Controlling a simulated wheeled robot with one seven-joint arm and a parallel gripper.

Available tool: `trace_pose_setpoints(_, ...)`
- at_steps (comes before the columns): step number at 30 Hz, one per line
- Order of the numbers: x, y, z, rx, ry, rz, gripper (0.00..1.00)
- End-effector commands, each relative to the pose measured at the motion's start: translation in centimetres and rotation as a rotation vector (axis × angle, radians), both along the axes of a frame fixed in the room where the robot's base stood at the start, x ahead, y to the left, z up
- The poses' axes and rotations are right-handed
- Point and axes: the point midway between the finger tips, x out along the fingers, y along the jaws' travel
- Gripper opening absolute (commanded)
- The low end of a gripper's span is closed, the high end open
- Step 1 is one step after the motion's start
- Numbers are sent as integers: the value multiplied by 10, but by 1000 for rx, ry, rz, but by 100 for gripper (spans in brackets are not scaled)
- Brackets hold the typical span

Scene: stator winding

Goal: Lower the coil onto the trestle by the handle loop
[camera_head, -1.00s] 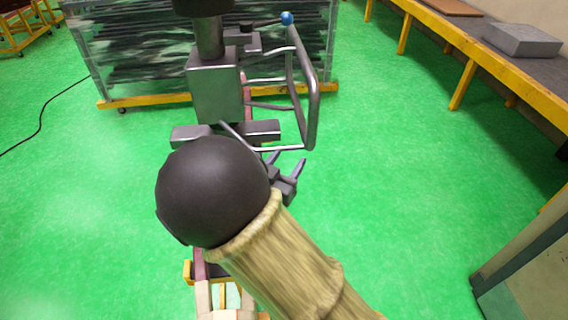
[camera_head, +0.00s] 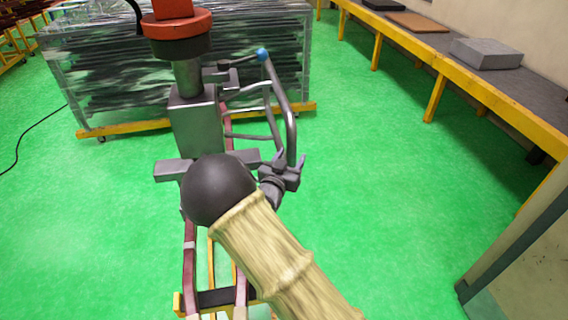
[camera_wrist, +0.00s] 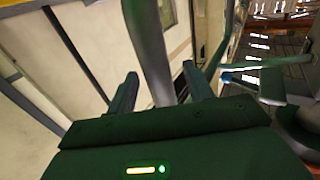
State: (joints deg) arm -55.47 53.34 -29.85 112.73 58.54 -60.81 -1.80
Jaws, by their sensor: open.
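The grey hoist (camera_head: 197,118) hangs in the middle of the head view, with a bent metal handle loop (camera_head: 291,125) on its right side and a blue ball (camera_head: 262,54) at the loop's top. Dark red coil strands (camera_head: 190,262) run down below the hoist. Parts of the yellow trestle (camera_head: 178,303) show at the bottom; my arm hides much of both. My gripper (camera_head: 288,163) is at the lower end of the handle loop. In the wrist view, its open fingers (camera_wrist: 160,90) stand on either side of the handle tube (camera_wrist: 148,40), with gaps visible.
A wheeled rack (camera_head: 110,125) of dark coils stands behind the hoist. A long yellow-edged bench (camera_head: 480,95) with a grey block (camera_head: 486,54) runs along the right wall. A grey panel (camera_head: 520,240) stands at the lower right. Green floor is clear between.

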Motion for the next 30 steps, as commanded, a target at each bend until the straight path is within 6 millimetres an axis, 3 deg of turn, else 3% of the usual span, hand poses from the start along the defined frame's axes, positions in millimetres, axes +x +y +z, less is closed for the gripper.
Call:
trace_pose_setpoints(12,10,-3,-1,-1,0,1,51)
trace_pose_setpoints(20,9,-2,-1,-1,0,3,0)
trace_pose_setpoints(30,9,-2,0,-1,0,3,0)
